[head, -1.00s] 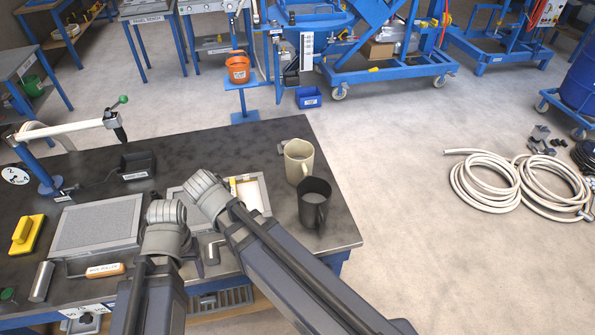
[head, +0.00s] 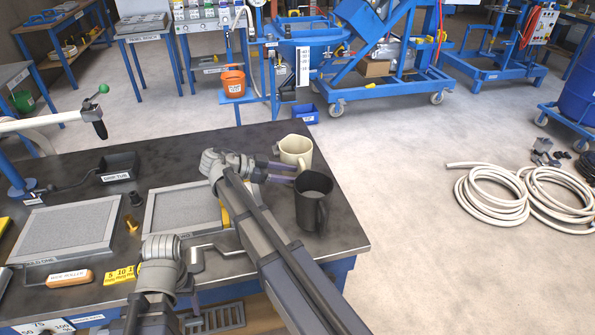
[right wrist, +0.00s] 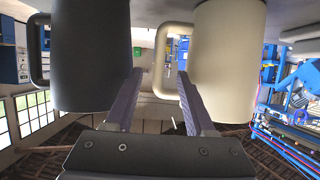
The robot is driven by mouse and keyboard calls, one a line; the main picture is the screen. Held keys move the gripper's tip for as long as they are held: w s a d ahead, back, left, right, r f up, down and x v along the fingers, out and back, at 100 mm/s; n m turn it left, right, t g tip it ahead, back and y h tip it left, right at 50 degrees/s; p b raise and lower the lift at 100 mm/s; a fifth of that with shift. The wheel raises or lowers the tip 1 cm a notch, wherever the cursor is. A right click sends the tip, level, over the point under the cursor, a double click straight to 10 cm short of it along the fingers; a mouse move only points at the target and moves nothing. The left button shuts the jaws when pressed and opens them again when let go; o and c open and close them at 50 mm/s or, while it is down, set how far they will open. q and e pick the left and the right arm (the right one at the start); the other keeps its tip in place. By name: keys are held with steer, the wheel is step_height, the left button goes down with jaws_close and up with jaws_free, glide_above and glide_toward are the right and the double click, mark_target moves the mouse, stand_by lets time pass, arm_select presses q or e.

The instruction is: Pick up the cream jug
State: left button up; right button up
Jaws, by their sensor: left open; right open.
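The cream jug (head: 297,149) stands upright near the far right corner of the dark table. In the right wrist view it (right wrist: 229,55) is at the right, its handle (right wrist: 162,62) towards the middle. A dark grey mug (head: 313,200) stands just in front of it; it also shows in the right wrist view (right wrist: 90,55). My right gripper (head: 283,172) is open and empty, its fingers pointing at the gap between the two vessels. The cream handle shows between its fingertips (right wrist: 160,85); I cannot tell contact. My left gripper (head: 163,248) is low over the table front, its fingers hidden.
Framed trays (head: 66,230) lie on the table, with a black tub (head: 119,165) behind and a wooden-handled roller (head: 69,278) in front. A lever arm with a green knob (head: 103,89) is at left. The floor right of the table is clear up to the coiled hoses (head: 492,196).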

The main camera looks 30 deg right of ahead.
steer(key=shift+b+x, duration=0.4)
steer(key=shift+x, duration=0.55)
steer(key=shift+s+d+f, duration=0.1)
steer(key=shift+d+f, duration=0.05)
steer(key=shift+d, duration=0.1)
steer(key=b+x, duration=0.1)
steer(key=x, duration=0.1)
steer(key=b+x, duration=0.1)
steer(key=x, duration=0.1)
steer(key=shift+s+d+f, duration=0.15)
steer(key=shift+f, duration=0.2)
steer(key=shift+d, duration=0.25)
jaws_close()
